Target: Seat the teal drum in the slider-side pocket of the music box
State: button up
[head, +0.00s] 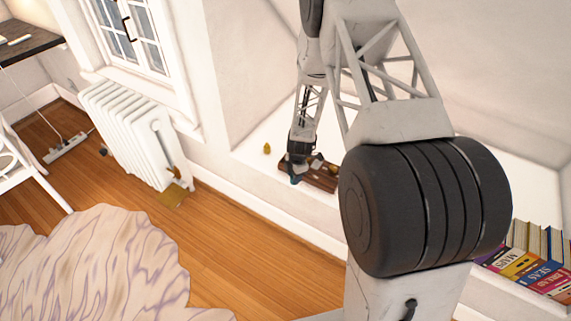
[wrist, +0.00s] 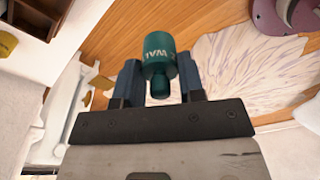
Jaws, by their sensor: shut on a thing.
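The teal drum (wrist: 158,58) is a short cylinder with pale lettering and a narrower lower end. It sits between the two blue-grey fingers of my gripper (wrist: 160,78) in the wrist view, and the gripper is shut on it. In the head view my gripper (head: 296,174) hangs at the left end of a dark brown box (head: 325,182), which looks like the music box, on the white ledge. My gripper and forearm hide part of this box. Its pockets and slider are too small to make out. A brown wooden corner (wrist: 42,14) shows at the wrist view's upper left.
A small yellow object (head: 267,149) stands on the ledge (head: 262,170) left of the box. Books (head: 530,262) stand at the right. A white radiator (head: 130,130) is under the window. Wooden floor and a pale rug (head: 100,265) lie below the ledge.

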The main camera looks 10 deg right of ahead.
jog(key=shift+a+n, duration=0.3)
jog(key=shift+n, duration=0.5)
jog(key=shift+w, duration=0.15)
jog(key=w, duration=0.5)
jog(key=w+f, duration=0.1)
jog(key=w, duration=0.9)
jog(key=shift+w+d+f, duration=0.25)
jog(key=shift+w+d, duration=0.05)
jog(key=shift+w, duration=0.05)
jog(key=shift+f, duration=1.75)
jog(key=shift+f, duration=0.1)
jog(key=o, duration=1)
jog(key=shift+c, duration=0.2)
